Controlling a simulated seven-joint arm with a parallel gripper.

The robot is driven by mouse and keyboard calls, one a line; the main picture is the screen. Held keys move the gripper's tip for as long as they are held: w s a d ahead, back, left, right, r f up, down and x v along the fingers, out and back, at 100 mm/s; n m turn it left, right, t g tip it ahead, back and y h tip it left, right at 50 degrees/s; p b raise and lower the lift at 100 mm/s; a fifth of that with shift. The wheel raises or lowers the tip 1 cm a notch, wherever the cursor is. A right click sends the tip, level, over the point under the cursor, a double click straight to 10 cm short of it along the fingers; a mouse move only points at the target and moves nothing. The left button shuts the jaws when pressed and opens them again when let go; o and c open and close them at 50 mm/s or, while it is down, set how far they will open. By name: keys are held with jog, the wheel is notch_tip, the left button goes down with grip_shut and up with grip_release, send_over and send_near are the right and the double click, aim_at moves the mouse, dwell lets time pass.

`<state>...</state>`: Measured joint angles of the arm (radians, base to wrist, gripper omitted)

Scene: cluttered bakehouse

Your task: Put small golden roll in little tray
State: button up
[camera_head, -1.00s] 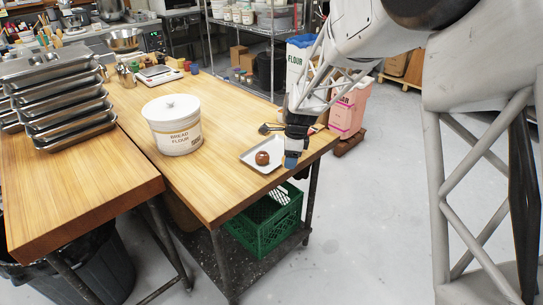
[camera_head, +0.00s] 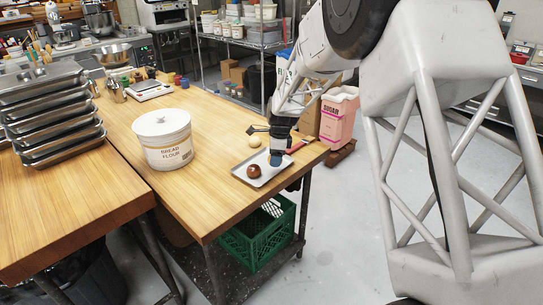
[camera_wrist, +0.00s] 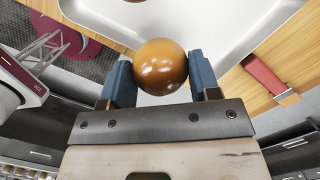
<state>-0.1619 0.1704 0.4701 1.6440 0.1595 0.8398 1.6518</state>
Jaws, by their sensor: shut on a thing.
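My gripper (camera_head: 275,160) is shut on a small golden-brown roll, with its blue fingertips pointing down at the right part of the little tray. In the wrist view, the shiny round golden roll (camera_wrist: 161,67) sits between the two blue fingers (camera_wrist: 161,85). It is hidden behind the fingers in the head view. The little tray (camera_head: 241,168), shallow and pale grey, lies at the table's near right end; its pale inside also shows in the wrist view (camera_wrist: 205,25). I cannot tell whether the held roll touches the tray.
A darker brown roll (camera_head: 254,171) sits in the tray, left of my gripper. A pale round thing (camera_head: 254,142) lies on the table behind it. A red-handled tool (camera_head: 299,146) lies right of the tray. A white bread flour tub (camera_head: 162,140) stands to the left.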

jog(key=shift+w+a+f, duration=0.1)
jog(key=shift+w+a, duration=0.1)
jog(key=shift+w, duration=0.9)
jog(key=shift+w+a+f, duration=0.1)
jog(key=shift+w+a, duration=0.1)
jog(key=shift+w, duration=0.95)
jog(key=shift+w+a+f, duration=0.1)
jog(key=shift+w+a, duration=0.1)
jog(key=shift+w, duration=0.9)
jog(key=shift+f, duration=1.75)
jog(key=shift+f, duration=0.1)
jog(key=o, duration=0.7)
jog(key=shift+o, duration=0.2)
notch_tip(320, 180, up, 12)
jog(key=d, duration=0.1)
jog(key=shift+d, duration=0.2)
